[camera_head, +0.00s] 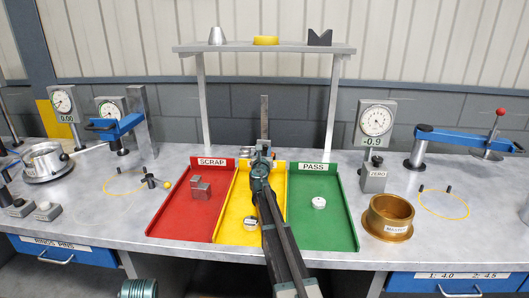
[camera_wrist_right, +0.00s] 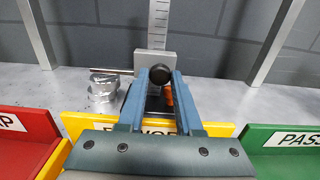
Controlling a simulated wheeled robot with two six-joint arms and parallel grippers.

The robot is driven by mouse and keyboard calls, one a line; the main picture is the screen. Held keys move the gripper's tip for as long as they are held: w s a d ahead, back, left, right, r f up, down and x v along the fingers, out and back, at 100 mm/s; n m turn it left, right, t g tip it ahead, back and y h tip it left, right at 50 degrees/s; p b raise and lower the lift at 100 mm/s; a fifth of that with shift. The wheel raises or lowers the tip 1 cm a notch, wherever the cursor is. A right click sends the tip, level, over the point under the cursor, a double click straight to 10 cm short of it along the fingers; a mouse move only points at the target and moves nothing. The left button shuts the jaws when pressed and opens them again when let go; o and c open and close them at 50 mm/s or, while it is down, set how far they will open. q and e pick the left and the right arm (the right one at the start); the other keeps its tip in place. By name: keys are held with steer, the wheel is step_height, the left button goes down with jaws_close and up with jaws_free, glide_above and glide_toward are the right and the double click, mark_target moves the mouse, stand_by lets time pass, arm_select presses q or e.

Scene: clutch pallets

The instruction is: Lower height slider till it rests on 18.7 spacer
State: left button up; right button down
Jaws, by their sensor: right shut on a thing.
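The height slider is a grey block (camera_wrist_right: 142,60) on an upright graduated rule (camera_wrist_right: 158,20), behind the yellow tray. The rule also shows in the head view (camera_head: 264,112). A black round knob (camera_wrist_right: 160,76) is on the slider's front. My right gripper (camera_wrist_right: 161,78) is shut on this knob, its fingers at either side. A thin rod (camera_wrist_right: 112,72) reaches left from the slider, over a stack of silver round pieces (camera_wrist_right: 103,92). I cannot tell whether the rod touches the stack, and no 18.7 mark is readable.
Red (camera_head: 158,228), yellow (camera_head: 222,236) and green (camera_head: 345,238) trays stand in front of the rule, with small metal parts in them. A shelf (camera_head: 290,47) on posts stands behind. An orange piece (camera_wrist_right: 168,94) is close to the right finger. A brass ring (camera_head: 390,228) is at right.

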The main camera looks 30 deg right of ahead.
steer(key=shift+f+b, duration=0.3)
steer(key=shift+f, duration=0.4)
steer(key=shift+r, duration=0.1)
steer(key=c, duration=0.6)
jaws_free()
steer(key=shift+s, duration=0.1)
steer(key=v, duration=1.3)
steer(key=shift+s+a, duration=0.25)
